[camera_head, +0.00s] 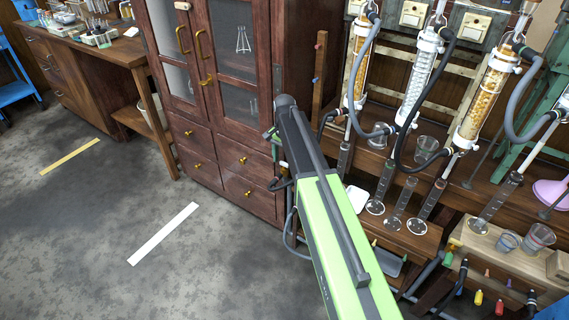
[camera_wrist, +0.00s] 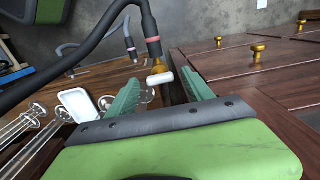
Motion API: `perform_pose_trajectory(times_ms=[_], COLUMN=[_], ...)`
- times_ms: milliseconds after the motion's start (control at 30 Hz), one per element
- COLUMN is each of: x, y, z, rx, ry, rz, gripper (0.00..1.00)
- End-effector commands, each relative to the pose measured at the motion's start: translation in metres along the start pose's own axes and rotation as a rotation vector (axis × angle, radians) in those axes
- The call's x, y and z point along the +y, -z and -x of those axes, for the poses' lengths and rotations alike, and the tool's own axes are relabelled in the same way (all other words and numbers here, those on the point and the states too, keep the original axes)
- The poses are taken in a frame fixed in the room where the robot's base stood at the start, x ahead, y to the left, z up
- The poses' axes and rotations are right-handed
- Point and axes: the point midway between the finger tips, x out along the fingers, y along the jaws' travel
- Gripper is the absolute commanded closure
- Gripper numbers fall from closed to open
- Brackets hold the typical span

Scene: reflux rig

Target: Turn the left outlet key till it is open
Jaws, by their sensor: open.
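In the wrist view a white outlet key (camera_wrist: 160,78) sits on a brass outlet fitting (camera_wrist: 156,64), below a black hose end with a pink band. The key lies roughly crosswise between the fingertips. My gripper (camera_wrist: 161,80) is open, with one green finger on each side of the key. I see no clear contact; the depth between the fingertips and key is hard to tell. In the head view my gripper (camera_head: 271,134) is at the left end of the rig by the cabinet, and this key is not discernible there.
A second hose and fitting (camera_wrist: 131,52) stand beyond, left of the key in the wrist view. The dark wooden cabinet (camera_head: 230,150) is close on the left. Glass columns (camera_head: 418,82), cylinders (camera_head: 397,212) and a white tray (camera_head: 357,198) are at right. Grey floor (camera_head: 110,220) is clear.

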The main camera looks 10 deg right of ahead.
Motion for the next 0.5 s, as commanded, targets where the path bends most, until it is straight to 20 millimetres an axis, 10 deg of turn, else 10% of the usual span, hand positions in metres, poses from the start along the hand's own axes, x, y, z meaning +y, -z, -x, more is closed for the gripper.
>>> perform_pose_trajectory(times_ms=[500], x=[0.0001], y=[-0.0001], z=[0.0004], rx=[0.0], ry=[0.0], rz=[0.0], gripper=[1.0])
